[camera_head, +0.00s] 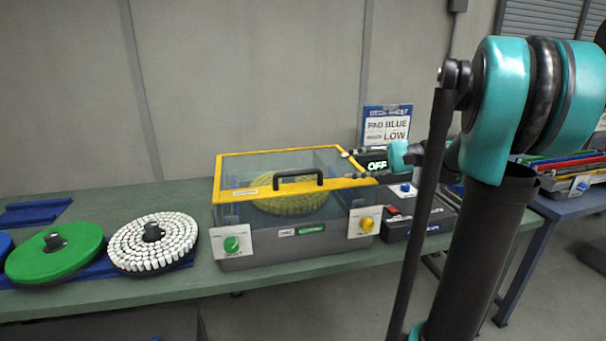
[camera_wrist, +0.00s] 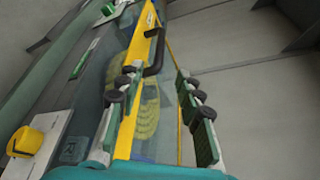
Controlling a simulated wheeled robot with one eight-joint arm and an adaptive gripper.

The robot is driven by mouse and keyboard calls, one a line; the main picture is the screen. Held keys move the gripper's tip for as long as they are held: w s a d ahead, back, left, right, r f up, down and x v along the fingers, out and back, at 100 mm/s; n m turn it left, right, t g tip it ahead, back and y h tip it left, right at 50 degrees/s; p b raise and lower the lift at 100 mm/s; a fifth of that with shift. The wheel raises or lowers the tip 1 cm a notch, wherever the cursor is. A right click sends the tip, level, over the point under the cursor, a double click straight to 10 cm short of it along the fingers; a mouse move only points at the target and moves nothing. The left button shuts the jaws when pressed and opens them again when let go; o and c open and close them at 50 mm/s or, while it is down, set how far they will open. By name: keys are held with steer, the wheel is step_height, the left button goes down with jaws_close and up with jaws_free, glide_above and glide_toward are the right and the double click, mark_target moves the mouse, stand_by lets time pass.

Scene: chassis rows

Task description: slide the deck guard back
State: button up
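The deck guard (camera_head: 240,168) is a clear cover with a yellow frame and a black handle (camera_head: 298,174). It lies over the grey machine housing (camera_head: 270,256), and a yellow round pad (camera_head: 290,203) shows through it. My gripper (camera_head: 352,163) is at the guard's right end. In the wrist view my gripper (camera_wrist: 156,76) has its two fingers apart, one on each side of the yellow frame bar (camera_wrist: 126,137), with nothing clearly held. The black handle (camera_wrist: 155,58) appears just beyond the fingertips. Whether a finger touches the frame cannot be told.
A green knob (camera_head: 232,244) and a yellow knob (camera_head: 366,224) are on the housing front. A white pad (camera_head: 153,243) and green pad (camera_head: 54,252) lie left on the bench (camera_head: 180,293).

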mark_target(306, 172)
steer(key=x, duration=1.5)
steer(key=shift+a+f, duration=0.1)
steer(key=shift+a, duration=0.05)
jaws_close()
